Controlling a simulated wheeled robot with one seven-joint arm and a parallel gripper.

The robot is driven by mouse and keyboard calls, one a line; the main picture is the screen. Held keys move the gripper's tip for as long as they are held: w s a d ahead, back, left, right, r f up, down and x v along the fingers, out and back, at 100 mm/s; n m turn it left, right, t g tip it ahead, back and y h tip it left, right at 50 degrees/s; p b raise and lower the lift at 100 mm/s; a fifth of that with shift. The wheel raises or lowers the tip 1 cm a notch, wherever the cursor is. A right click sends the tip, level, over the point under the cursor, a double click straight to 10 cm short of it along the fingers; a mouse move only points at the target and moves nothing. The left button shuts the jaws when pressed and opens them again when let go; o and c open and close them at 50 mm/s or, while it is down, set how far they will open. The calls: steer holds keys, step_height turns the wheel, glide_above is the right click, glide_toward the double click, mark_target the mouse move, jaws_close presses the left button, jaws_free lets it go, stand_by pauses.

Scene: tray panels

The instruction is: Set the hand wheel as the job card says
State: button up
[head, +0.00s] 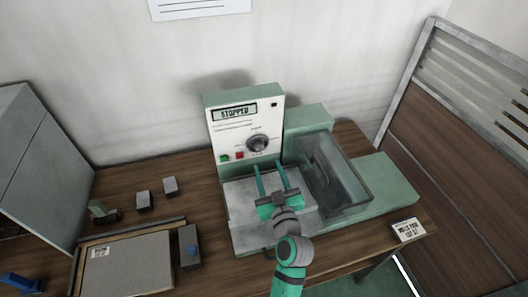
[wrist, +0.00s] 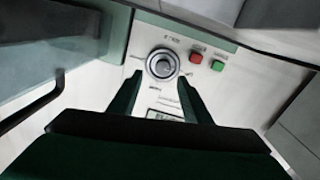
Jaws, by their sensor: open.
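A pale green machine has an upright white panel (head: 228,145) with a display reading STOPPED (head: 235,112). A dark round knob (head: 257,143), the only wheel-like control I see, sits at the panel's right. In the wrist view the knob (wrist: 162,65) shows a grey centre and pale ring, just beyond my fingertips. My gripper (head: 270,167) is open and empty in front of the panel, below the knob in the head view; its fingers (wrist: 158,84) are apart, touching nothing visible.
Green (head: 225,158) and red (head: 240,155) buttons sit left of the knob in the head view. A clear guard box (head: 340,185) stands close right of my gripper. A tray board (head: 130,268), small grey blocks and a blue-knobbed box (head: 190,248) lie left.

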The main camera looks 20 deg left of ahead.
mark_target(259, 149)
steer(key=x, duration=0.6)
steer(key=shift+s+a, duration=0.1)
steer(key=shift+a, duration=0.4)
steer(key=shift+w+a, duration=0.1)
steer(key=shift+w, duration=0.35)
steer(key=c, duration=1.1)
